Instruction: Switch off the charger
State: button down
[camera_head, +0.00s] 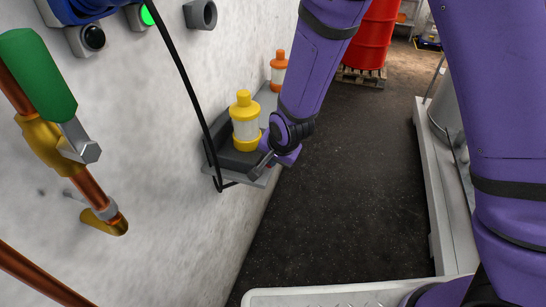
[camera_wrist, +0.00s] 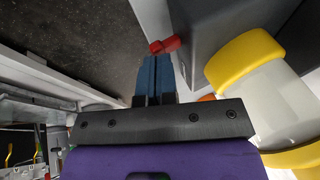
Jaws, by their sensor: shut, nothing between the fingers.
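The charger (camera_head: 223,150) is a dark grey box on a wall shelf, with a yellow-capped lamp-like unit (camera_head: 245,120) standing on it. In the wrist view, the charger's grey side (camera_wrist: 215,35) fills the upper right and the unit (camera_wrist: 270,90) is beside my gripper. A small red switch or knob (camera_wrist: 165,45) sticks out from the charger. My gripper (camera_wrist: 156,60) is shut and empty, its blue fingertips right at the red knob. I cannot tell whether they touch. In the head view, my gripper (camera_head: 262,166) is at the charger's front right; the knob is hidden there.
A black cable hangs down the wall to the shelf (camera_head: 255,182). An orange-capped unit (camera_head: 278,70) stands farther back. A copper pipe with a green-handled valve (camera_head: 38,75) is on the left wall. A red drum (camera_head: 374,35) stands on a pallet. The floor between is clear.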

jog(key=shift+d+f, duration=0.15)
jog(key=shift+s+d+f, duration=0.15)
jog(key=shift+d+f, duration=0.15)
jog(key=shift+f, duration=0.25)
jog(key=shift+a, duration=0.2)
jog(key=shift+w+a+r, duration=0.25)
jog(key=shift+a, duration=0.3)
dwell(0.3)
jog(key=v, duration=1)
jog(key=shift+s+r, duration=0.2)
jog(key=shift+r, duration=0.1)
jog(key=shift+d, duration=0.1)
